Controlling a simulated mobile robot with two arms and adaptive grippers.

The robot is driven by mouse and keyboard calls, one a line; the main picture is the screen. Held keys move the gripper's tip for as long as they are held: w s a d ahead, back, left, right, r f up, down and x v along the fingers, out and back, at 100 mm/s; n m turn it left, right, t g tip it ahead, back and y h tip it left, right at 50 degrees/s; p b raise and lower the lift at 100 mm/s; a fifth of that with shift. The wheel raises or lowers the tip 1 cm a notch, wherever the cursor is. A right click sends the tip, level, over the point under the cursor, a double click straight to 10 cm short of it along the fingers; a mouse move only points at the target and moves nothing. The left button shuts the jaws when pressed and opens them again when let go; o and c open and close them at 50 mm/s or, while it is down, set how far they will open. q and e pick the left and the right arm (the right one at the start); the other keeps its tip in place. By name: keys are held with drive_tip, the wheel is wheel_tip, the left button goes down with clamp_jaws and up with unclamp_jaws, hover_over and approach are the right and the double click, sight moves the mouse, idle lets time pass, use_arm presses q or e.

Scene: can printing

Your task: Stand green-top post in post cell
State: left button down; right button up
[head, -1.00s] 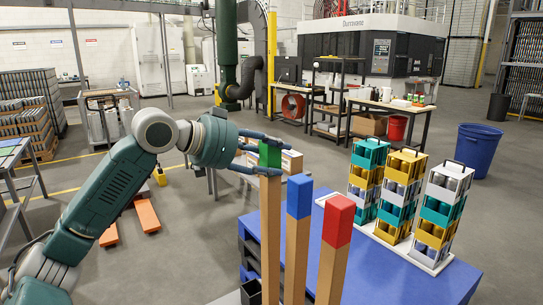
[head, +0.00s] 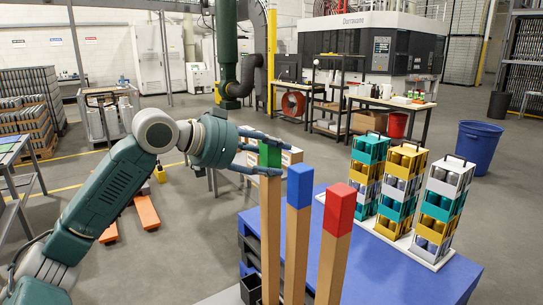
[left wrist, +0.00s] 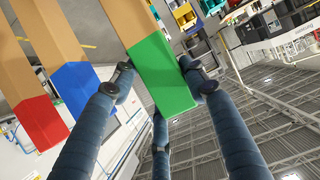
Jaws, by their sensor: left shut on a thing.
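The green-top post (head: 270,232) is a tall wooden post with a green top, standing upright in the head view. My left gripper (head: 264,154) is shut on its green top. In the left wrist view the green top (left wrist: 163,75) sits between the fingers. To its right stand a blue-top post (head: 297,235) and a red-top post (head: 335,250), both clear of the gripper. A dark open box (head: 251,289) shows beside the green-top post low in the picture. The post's foot is out of the picture, so I cannot tell what it rests on. My right gripper is not in view.
A blue table (head: 400,275) lies to the right of the posts. Stacks of coloured crates (head: 405,190) stand on a white board (head: 424,252) there. A blue bin (head: 475,148) stands on the floor beyond. The grey floor behind the arm is mostly open.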

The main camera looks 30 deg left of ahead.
use_arm(q)
drive_tip(key=shift+f+b, duration=1.15)
drive_tip(key=shift+f, duration=0.25)
drive_tip(key=c, duration=0.9)
unclamp_jaws()
drive_tip(key=shift+s, duration=0.1)
drive_tip(key=v, duration=1.2)
drive_tip(key=shift+f, duration=0.1)
